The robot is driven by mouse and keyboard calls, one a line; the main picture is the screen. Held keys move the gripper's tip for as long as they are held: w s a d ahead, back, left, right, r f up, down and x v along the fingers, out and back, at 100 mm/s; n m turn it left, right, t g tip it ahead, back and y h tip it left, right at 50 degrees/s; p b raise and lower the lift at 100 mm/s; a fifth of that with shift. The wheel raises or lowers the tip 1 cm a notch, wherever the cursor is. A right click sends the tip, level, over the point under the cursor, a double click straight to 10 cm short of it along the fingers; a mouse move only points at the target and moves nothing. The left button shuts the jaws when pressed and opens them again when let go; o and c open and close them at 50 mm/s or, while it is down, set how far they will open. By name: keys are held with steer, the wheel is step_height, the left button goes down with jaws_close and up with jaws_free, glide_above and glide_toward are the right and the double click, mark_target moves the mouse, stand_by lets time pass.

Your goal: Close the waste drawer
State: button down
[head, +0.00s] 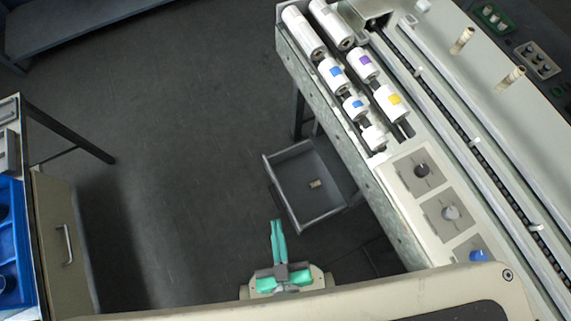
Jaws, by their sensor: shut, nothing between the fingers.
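The waste drawer (271,181) is a grey open box pulled out from under the machine, low above the floor. A small pale item (315,184) lies inside it. Its front panel faces left and its right end goes under the machine's edge. My gripper (276,222) has teal fingers, pressed together and empty. The fingers point up in the picture, just left of the drawer's lower front corner. I cannot tell from this view whether they touch the drawer or at what height they are.
The flow wrapper machine (410,140) fills the right side, with several white rolls and knobs on top. A table leg (298,115) stands above the drawer. A cabinet with a handle (68,245) and a blue tray (20,240) is at left. The floor (180,140) between is clear.

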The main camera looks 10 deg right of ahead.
steer(key=w+a+f+n+g+h, duration=0.1)
steer(key=w+f+n+g, duration=0.5)
steer(key=f, duration=0.7)
steer(key=w+f+n+g+h, duration=0.1)
steer(key=w+f+n+g, duration=0.15)
steer(key=f+n, duration=0.8)
steer(key=w+a+f+n+g+h, duration=0.1)
steer(key=w+f+n+g, duration=0.3)
steer(key=f, duration=1.3)
steer(key=w+d+f+g, duration=0.1)
steer(key=d+f, duration=0.5)
steer(key=f, duration=0.3)
steer(key=shift+w, duration=0.15)
steer(key=shift+m, duration=0.25)
